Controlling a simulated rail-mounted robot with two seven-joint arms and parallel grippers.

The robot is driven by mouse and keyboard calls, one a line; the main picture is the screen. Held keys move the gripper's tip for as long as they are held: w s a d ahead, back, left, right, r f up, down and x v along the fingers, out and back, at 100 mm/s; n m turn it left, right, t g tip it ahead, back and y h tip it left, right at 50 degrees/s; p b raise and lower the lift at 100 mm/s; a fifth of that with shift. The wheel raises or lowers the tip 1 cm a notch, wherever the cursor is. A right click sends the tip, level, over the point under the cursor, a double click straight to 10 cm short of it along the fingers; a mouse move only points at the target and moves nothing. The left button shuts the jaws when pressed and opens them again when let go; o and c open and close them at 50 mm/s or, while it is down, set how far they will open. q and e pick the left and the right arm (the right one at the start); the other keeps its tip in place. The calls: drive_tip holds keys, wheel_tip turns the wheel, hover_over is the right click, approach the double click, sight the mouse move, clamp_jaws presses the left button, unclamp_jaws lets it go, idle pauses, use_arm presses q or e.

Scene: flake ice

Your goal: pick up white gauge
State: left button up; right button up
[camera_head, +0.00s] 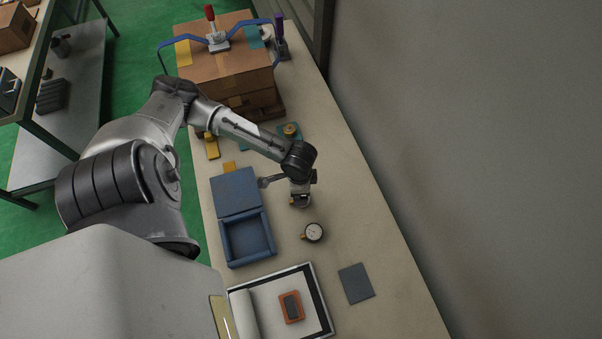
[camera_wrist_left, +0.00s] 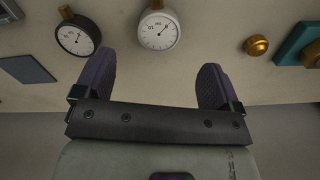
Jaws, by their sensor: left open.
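The white gauge (camera_wrist_left: 158,30) has a white rim, a white dial and a brass stem. In the left wrist view it lies on the table just beyond and between my left gripper's fingertips (camera_wrist_left: 155,75). The two purple-grey fingers are apart with nothing between them. A black-rimmed gauge (camera_wrist_left: 77,36) with a white dial lies to its left, and in the head view the black-rimmed gauge (camera_head: 314,233) lies just below my left gripper (camera_head: 300,194). In the head view the white gauge is mostly or wholly hidden by the gripper. My right gripper does not show.
A blue box (camera_head: 247,240) stands left of the gripper. A framed board (camera_head: 318,300) holds an orange-cased block (camera_head: 291,306), with a grey plate (camera_head: 356,283) to its right. A brass knob (camera_wrist_left: 256,46) and a teal block (camera_wrist_left: 296,44) lie right. A cardboard box (camera_head: 225,65) stands far back.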

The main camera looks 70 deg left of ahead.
use_arm(q)
drive_tip(key=shift+f+b, duration=0.75)
drive_tip(key=shift+f, duration=3.7)
drive_tip(key=c, duration=1.1)
